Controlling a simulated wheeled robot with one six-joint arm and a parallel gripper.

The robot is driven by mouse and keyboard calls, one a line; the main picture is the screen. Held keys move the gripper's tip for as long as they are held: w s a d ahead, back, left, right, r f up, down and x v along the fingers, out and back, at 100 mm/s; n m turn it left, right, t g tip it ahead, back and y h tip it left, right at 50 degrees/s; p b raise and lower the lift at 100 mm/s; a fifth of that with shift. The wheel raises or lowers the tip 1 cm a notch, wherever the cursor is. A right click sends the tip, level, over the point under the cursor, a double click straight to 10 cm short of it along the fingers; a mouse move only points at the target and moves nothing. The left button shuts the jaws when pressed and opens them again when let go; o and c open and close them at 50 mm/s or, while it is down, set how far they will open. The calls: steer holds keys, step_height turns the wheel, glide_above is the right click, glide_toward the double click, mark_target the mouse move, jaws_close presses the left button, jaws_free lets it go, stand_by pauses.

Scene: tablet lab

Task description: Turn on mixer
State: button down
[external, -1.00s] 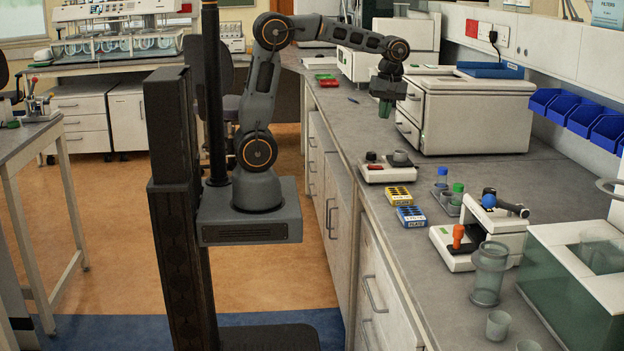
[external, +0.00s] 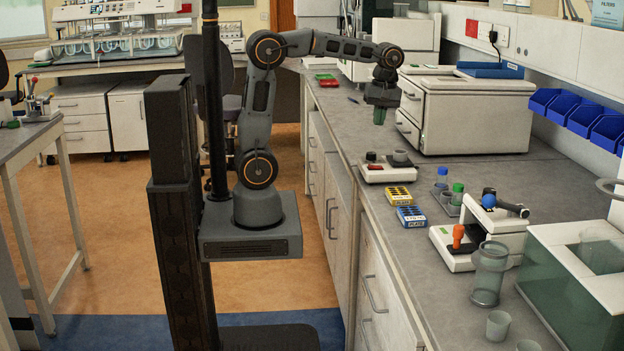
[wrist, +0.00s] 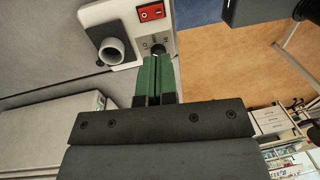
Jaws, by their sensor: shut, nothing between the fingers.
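The mixer (external: 384,174) is a small white device on the bench, with a black knob, a red part and a grey cup on top. In the wrist view the mixer (wrist: 128,12) shows its grey cup (wrist: 112,52), a red rocker switch (wrist: 151,12) and a dark round knob (wrist: 157,48) with small marks beside it. My gripper (external: 379,122) hangs above and behind the mixer, pointing down. In the wrist view the green fingers of my gripper (wrist: 157,60) are together and empty, their tips lined up near the dark knob. Contact cannot be told.
A large white machine (external: 478,115) stands right of my gripper. Yellow and blue tip boxes (external: 399,196), capped bottles (external: 456,196) and another white device with an orange part (external: 457,238) stand nearer on the bench. The bench's left edge is close to the mixer.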

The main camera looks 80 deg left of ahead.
mark_target(376, 166)
steer(key=f, duration=0.4)
steer(key=s+f, duration=0.1)
steer(key=f, duration=0.7)
steer(key=shift+s, duration=0.25)
